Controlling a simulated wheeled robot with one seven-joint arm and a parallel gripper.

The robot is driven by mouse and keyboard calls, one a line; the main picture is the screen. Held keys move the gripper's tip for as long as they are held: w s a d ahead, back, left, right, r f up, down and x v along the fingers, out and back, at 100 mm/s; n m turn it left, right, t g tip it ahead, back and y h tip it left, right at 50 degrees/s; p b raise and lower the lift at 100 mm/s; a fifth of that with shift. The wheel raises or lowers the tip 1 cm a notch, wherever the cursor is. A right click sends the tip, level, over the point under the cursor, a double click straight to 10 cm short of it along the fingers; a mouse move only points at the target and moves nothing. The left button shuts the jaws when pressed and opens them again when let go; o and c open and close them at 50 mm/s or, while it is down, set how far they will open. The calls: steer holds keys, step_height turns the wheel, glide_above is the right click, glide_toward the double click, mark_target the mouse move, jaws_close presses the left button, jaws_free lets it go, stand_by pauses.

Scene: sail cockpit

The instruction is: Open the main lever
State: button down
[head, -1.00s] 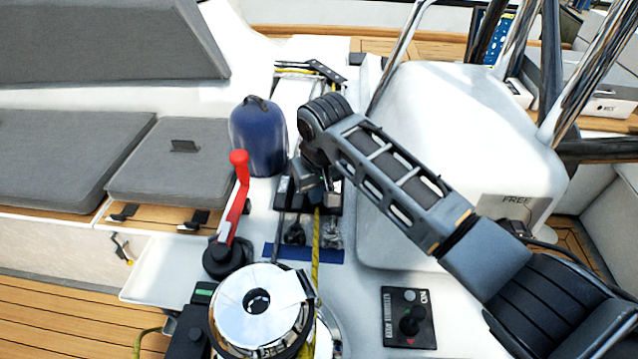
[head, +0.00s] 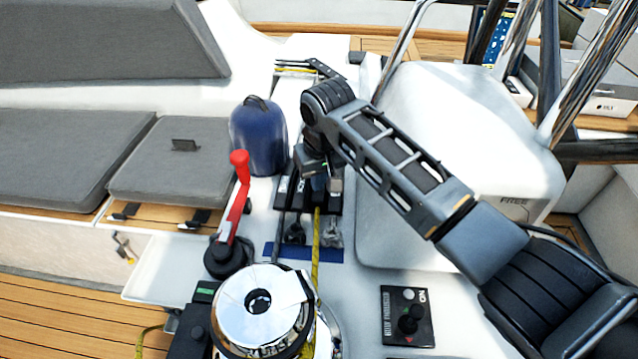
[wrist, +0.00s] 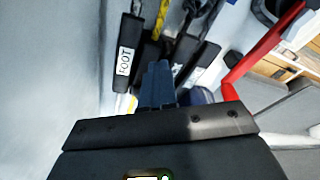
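A bank of black clutch levers (head: 284,190) stands on the white deck behind the winch, with ropes running out below. In the wrist view, one lever is labelled FOOT (wrist: 125,58); several other black levers lie to its right. I cannot read a MAIN label, so I cannot tell which lever is the main one. My gripper (head: 322,172) hangs over the lever bank and hides part of it. In the wrist view, my gripper (wrist: 158,84) points at the levers between the FOOT lever and those on the right. Its fingers overlap there, and contact cannot be told.
A chrome winch (head: 262,306) stands in front of the levers. A red-handled crank (head: 236,208) rises at the left, near a blue rounded cover (head: 258,138). A white console (head: 455,140) is close on the right. A yellow rope (head: 316,240) runs toward the winch.

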steer(key=shift+w+d+r, duration=0.2)
steer(key=shift+w+r, duration=0.1)
steer(key=shift+w, duration=0.15)
steer(key=shift+a+r, duration=0.1)
steer(key=shift+a, duration=0.05)
steer(key=shift+w+a+r+p, duration=0.2)
steer(key=shift+r+p, duration=0.1)
steer(key=shift+r, duration=0.2)
steer(key=shift+w+a+r+p, duration=0.1)
steer(key=shift+w+r+p, duration=0.15)
steer(key=shift+r, duration=0.2)
steer(key=shift+w+d+r+b, duration=0.15)
steer(key=shift+w+r, duration=0.15)
steer(key=shift+w, duration=0.2)
steer(key=shift+w+d+r+b, duration=0.15)
steer(key=shift+w+r, duration=0.1)
steer(key=shift+w, duration=0.2)
